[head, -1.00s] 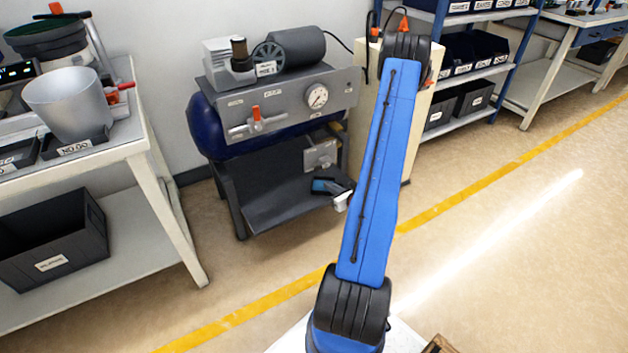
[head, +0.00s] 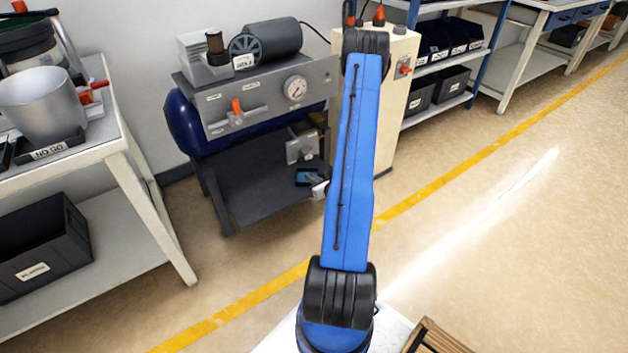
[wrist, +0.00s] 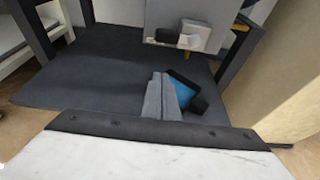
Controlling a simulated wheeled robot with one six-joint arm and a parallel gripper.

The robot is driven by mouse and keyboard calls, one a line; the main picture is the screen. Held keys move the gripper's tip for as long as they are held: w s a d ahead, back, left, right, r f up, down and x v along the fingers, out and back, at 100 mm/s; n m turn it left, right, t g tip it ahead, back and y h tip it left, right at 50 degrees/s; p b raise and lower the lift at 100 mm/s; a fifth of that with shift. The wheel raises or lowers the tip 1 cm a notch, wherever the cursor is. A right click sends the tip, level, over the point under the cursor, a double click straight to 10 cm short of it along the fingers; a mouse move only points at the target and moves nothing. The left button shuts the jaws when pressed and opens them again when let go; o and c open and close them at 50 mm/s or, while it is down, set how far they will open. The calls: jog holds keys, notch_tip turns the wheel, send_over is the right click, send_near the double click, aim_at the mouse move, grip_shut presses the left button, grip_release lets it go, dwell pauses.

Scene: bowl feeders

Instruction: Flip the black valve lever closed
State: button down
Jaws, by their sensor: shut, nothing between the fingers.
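A grey valve block with dark parts on its face (wrist: 190,41) shows at the top of the wrist view. It also shows below the blue tank in the head view (head: 299,146). I cannot tell for sure which dark part is the black lever, or how it is turned. My gripper (wrist: 160,97) is shut and empty, with its grey fingers together, below the block in the wrist view and apart from it in the picture. In the head view my arm hides most of the gripper.
A blue-and-black object (wrist: 187,92) lies on the dark cart shelf (wrist: 90,75), beside my fingers in the picture. The panel above carries an orange-handled valve (head: 237,106) and a gauge (head: 295,89). A cream cabinet (head: 395,110) stands close to the right.

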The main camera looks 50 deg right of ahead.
aim_at(304, 159)
jog(key=shift+w+d+r, duration=0.2)
jog(key=shift+w+r, duration=0.2)
jog(key=shift+w, duration=0.4)
jog(key=shift+w+d+r, duration=0.15)
jog(key=shift+w+r, duration=0.25)
jog(key=shift+w, duration=0.35)
jog(key=shift+w+d+r, duration=0.2)
jog(key=shift+w+r, duration=0.2)
jog(key=shift+w, duration=0.4)
